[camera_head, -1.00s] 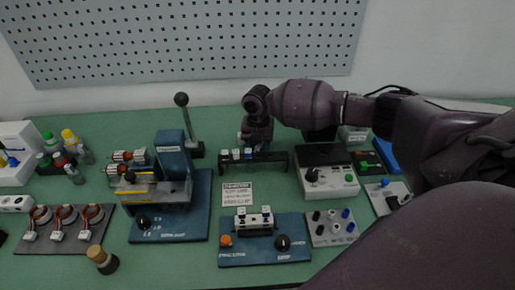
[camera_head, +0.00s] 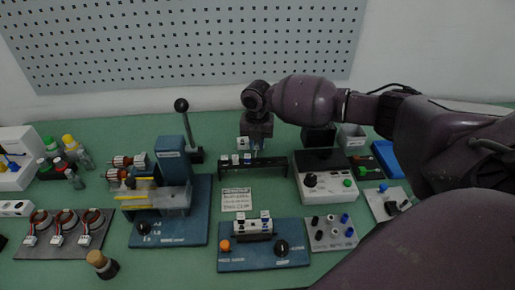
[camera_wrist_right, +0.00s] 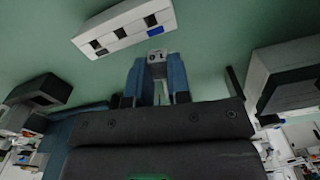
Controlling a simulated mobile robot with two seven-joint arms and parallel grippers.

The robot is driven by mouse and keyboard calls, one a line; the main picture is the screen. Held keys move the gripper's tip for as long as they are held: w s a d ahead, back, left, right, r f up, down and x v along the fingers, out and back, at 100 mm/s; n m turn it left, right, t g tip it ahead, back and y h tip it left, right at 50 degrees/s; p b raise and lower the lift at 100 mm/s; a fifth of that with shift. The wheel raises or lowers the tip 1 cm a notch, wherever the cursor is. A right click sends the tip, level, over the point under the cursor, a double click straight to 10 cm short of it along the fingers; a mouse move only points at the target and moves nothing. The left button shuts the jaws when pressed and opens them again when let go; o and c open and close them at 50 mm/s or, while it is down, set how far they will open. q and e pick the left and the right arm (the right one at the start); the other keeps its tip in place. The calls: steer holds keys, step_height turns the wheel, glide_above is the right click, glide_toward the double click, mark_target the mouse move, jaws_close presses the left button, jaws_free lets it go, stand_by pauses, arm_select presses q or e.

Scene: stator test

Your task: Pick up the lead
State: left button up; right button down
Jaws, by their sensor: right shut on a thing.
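My right gripper (camera_head: 256,148) hangs above and just behind the low black rack (camera_head: 270,162). In the right wrist view its two blue-grey fingers (camera_wrist_right: 158,85) are shut on a small white piece with dark marks (camera_wrist_right: 157,57), which I take to be the lead's end. In the head view a small white block (camera_head: 243,143) shows at the gripper's left side, above the rack. The rack bears several small white-topped plugs (camera_head: 235,159). Any cable of the lead is hidden or too small to make out. My left gripper is not in view.
A blue press with an upright lever (camera_head: 182,120) stands left of the rack. A grey and black meter box (camera_head: 325,182) stands close on its right. A small sign (camera_head: 236,199) and a blue test base (camera_head: 264,256) lie in front. Green table shows around them.

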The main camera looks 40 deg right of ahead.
mark_target(257, 144)
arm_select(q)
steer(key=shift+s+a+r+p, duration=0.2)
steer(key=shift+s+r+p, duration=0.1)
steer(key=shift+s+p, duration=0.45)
arm_select(e)
step_height(257, 144, up, 17)
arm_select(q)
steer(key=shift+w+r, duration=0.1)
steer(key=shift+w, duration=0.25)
